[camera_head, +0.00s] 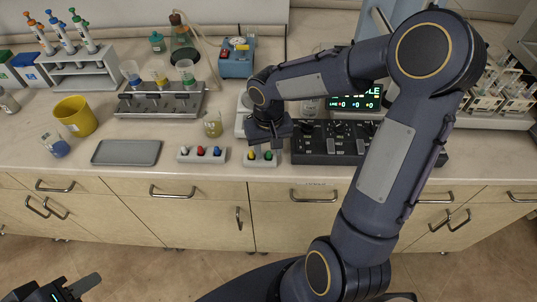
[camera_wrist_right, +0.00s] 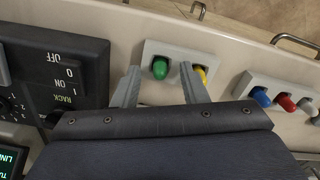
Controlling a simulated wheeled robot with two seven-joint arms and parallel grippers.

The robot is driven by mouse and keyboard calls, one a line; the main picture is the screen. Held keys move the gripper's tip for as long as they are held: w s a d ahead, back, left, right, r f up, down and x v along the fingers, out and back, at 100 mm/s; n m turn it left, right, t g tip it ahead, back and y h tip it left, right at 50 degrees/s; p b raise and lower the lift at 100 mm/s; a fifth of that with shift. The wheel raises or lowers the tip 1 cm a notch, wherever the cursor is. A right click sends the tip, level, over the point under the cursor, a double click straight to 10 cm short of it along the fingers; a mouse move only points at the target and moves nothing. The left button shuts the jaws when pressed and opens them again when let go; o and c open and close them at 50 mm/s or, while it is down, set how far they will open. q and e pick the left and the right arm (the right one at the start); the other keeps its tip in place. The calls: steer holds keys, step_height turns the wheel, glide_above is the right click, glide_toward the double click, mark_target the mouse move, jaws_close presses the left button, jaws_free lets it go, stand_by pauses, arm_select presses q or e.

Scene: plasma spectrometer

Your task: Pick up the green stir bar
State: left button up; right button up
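The green stir bar (camera_head: 269,156) stands in a small white holder (camera_head: 259,162) at the front of the bench, beside a yellow stir bar (camera_head: 251,156). In the right wrist view, the green stir bar (camera_wrist_right: 160,69) is between the two fingers of my right gripper (camera_wrist_right: 160,76), which is open with a gap on each side. The yellow stir bar (camera_wrist_right: 201,75) is close by the right finger. In the head view my right gripper (camera_head: 268,146) is just above the holder. My left gripper (camera_head: 75,290) is partly cut off at the bottom left; its opening is unclear.
A second holder (camera_head: 201,159) with white, red and blue stir bars stands to the left. A dark control panel (camera_head: 320,150) is close on the right. A beaker (camera_head: 213,124) stands behind. A grey tray (camera_head: 127,153) lies further left.

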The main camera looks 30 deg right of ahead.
jaws_close()
steer(key=shift+r, duration=0.15)
